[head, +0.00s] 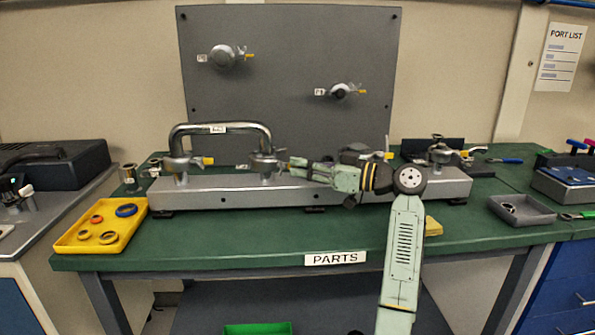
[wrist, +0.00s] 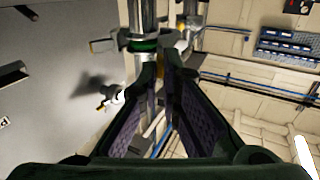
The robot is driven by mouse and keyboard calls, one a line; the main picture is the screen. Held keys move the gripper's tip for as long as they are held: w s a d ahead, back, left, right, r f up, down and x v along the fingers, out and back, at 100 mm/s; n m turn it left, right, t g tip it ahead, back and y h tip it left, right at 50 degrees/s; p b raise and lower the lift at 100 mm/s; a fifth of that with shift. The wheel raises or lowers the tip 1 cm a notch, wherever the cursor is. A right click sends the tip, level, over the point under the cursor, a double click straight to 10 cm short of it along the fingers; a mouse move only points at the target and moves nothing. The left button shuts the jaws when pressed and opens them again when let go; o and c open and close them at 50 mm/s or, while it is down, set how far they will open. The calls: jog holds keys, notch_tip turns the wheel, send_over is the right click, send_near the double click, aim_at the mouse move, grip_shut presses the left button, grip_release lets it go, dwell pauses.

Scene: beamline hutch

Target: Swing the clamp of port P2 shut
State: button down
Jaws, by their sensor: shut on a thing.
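A clamp (head: 264,163) sits around the joint at the right foot of a bent metal tube (head: 220,130), on a grey rail. The small label beside it is too small to read, so I cannot confirm it is P2. My gripper (head: 288,168) reaches it from the right. In the wrist view my gripper (wrist: 166,72) has its fingertips closed on a narrow yellowish part of the clamp, mostly hidden between them. A green ring shows at the joint (wrist: 145,45) beside the fingertips. I cannot tell how far the clamp stands open.
Another clamp (head: 181,164) is at the tube's left foot. A capped port (head: 438,154) stands at the rail's right end. Two ports sit on the upright grey panel (head: 290,50) behind. A yellow tray (head: 72,236) with rings is left; a grey tray (head: 530,215) is right.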

jog(key=shift+w+d+n+g+y, duration=0.3)
jog(key=shift+w+n+g, duration=0.2)
jog(key=shift+w+g, duration=0.2)
jog(key=shift+f, duration=0.1)
jog(key=c, duration=1.8)
grip_release()
jog(key=v, duration=1.2)
